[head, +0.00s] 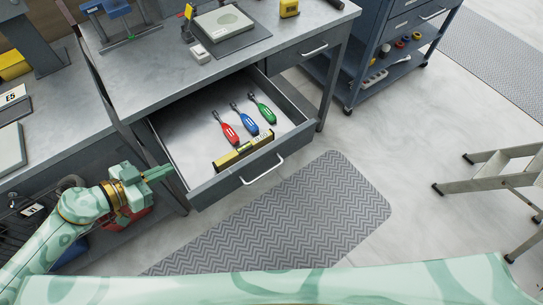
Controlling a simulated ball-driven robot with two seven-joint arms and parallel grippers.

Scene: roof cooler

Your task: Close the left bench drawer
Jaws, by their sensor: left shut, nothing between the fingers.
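The left bench drawer (212,190) is pulled well out from under the grey workbench (185,45). A silver bar handle (263,171) is on its front. Inside lie a red screwdriver (228,131), a blue one (249,125), a green one (264,109) and a yellow level (240,153) along the front. My left gripper (170,170) is shut and empty, just left of the drawer's front left corner. I cannot tell whether it touches the drawer. My right gripper is not in view.
A second bench drawer (301,54), right of the open one, is shut. A grey zigzag mat (320,205) lies on the floor below. A blue-grey tool cart (385,50) stands at upper right, and a stepladder (495,178) at the right edge. The floor between is clear.

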